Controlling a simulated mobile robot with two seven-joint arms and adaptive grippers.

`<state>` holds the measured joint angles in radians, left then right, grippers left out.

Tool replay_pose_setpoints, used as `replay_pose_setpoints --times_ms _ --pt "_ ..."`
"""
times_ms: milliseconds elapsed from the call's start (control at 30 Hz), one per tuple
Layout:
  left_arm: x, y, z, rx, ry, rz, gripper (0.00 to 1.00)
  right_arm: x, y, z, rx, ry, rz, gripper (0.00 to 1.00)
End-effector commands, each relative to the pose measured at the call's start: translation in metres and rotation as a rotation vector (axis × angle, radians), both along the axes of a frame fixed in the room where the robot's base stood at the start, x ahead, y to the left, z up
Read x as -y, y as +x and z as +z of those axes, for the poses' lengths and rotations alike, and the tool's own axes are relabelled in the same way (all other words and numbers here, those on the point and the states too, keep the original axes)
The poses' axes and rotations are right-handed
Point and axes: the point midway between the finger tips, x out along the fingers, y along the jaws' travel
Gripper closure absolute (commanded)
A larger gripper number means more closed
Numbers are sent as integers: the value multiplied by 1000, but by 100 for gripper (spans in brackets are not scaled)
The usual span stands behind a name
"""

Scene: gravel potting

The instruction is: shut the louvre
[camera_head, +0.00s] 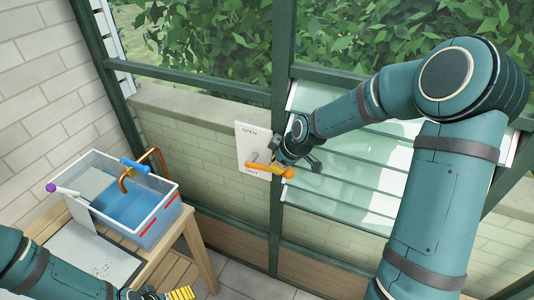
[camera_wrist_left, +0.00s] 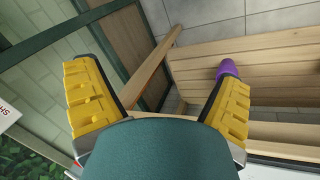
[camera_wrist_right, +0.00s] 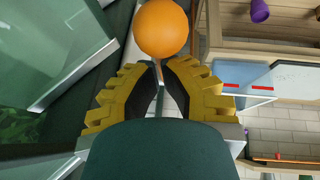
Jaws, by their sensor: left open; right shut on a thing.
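The louvre (camera_head: 345,172) is a stack of pale glass slats in the green window frame; the slats look tilted, and my right arm hides part of them. Left of it, a white plate (camera_head: 252,133) reads OPEN at the top and SHUT at the bottom. An orange lever (camera_head: 260,168) lies nearly level just above SHUT. My right gripper (camera_head: 287,160) is shut on the lever, with its orange ball knob (camera_wrist_right: 160,28) beyond the fingertips in the right wrist view. My left gripper (camera_wrist_left: 158,85) is open and empty; its yellow fingers (camera_head: 180,294) show at the bottom of the head view.
A wooden bench (camera_head: 196,255) at the left holds a blue-and-clear bin (camera_head: 160,222) with a copper-coloured hooked tool. A grey tray (camera_head: 88,255) lies in front of the bin. A purple knob (camera_head: 51,187) sticks out left. Window posts flank the louvre. The tiled floor in the middle is clear.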

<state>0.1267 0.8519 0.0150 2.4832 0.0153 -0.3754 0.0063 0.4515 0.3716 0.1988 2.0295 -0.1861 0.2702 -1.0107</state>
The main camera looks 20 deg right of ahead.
Motion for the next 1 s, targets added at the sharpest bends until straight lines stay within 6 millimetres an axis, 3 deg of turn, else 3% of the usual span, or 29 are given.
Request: replay_pose_setpoints --times_ms 533,1000 --pt "2 -8 -26 -18 -5 -15 6 0 0 -20 52 43 0 100" --pt "4 -19 -61 -43 -10 -34 6 0 1 -57 50 43 0 100"
